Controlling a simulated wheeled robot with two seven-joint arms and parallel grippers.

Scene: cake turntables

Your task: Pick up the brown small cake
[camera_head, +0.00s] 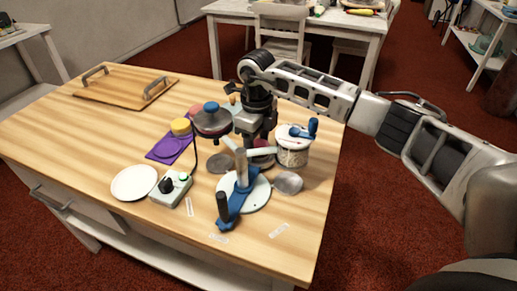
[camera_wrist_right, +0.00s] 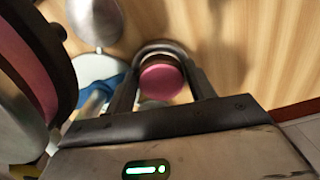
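My right gripper (camera_head: 262,140) points down over the middle of the turntables. In the right wrist view its two fingers (camera_wrist_right: 163,92) are apart. Between them is a small round cake (camera_wrist_right: 160,80) with a pink top and a brown side, over a grey plate. I cannot tell whether the fingers touch it. In the head view the gripper and the parts around it mostly hide this spot. A small brown-orange piece (camera_head: 234,99) shows partly behind the raised grey disc (camera_head: 212,124). My left gripper is not in view.
The raised disc carries a blue piece (camera_head: 210,106) close to my right gripper. A white turntable with a blue arm (camera_head: 240,184), a white tub (camera_head: 293,152), a control box (camera_head: 171,188) and a white plate (camera_head: 134,182) stand around. A yellow cake (camera_head: 181,126) is left.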

